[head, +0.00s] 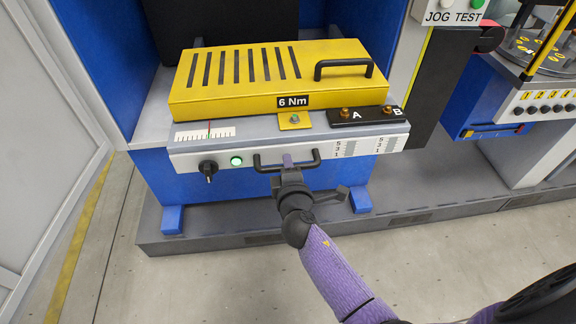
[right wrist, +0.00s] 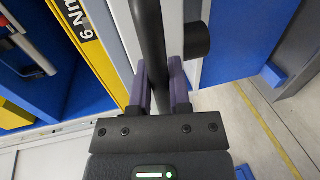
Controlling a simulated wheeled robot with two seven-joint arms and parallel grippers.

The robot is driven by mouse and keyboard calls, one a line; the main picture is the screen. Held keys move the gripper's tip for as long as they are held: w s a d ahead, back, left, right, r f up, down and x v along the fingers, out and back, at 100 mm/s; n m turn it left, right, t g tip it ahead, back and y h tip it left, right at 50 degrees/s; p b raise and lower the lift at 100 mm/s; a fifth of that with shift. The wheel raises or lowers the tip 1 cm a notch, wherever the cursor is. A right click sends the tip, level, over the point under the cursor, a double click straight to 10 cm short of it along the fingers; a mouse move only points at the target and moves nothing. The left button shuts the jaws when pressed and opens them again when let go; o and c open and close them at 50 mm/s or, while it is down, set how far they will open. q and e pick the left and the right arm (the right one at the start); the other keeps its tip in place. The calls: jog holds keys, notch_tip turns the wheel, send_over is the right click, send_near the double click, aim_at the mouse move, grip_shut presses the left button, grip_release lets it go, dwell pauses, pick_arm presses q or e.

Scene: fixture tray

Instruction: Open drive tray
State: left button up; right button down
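The drive tray (head: 222,178) is a grey-topped unit with a pale front panel, in the blue cabinet in the head view. Its black bar handle (head: 262,165) sits mid-front. My right gripper (head: 288,163) is at this handle, its arm coming from the lower right. In the right wrist view the black handle bar (right wrist: 150,40) runs between the two purple fingers (right wrist: 161,88), which appear to press on both its sides. The far finger contact is partly hidden by the bar. My left gripper is not in view.
A yellow slotted cover (head: 220,95) with its own black handle (head: 345,68) lies on top. A black knob (head: 208,168) and green button (head: 237,160) sit left of the tray handle. A dial-covered machine (head: 540,100) stands right. The floor in front is clear.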

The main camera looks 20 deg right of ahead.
jog(key=c, duration=0.6)
grip_release()
jog(key=p+v, duration=0.1)
jog(key=v, duration=0.9)
jog(key=shift+f+p, duration=0.1)
jog(key=shift+p, duration=0.25)
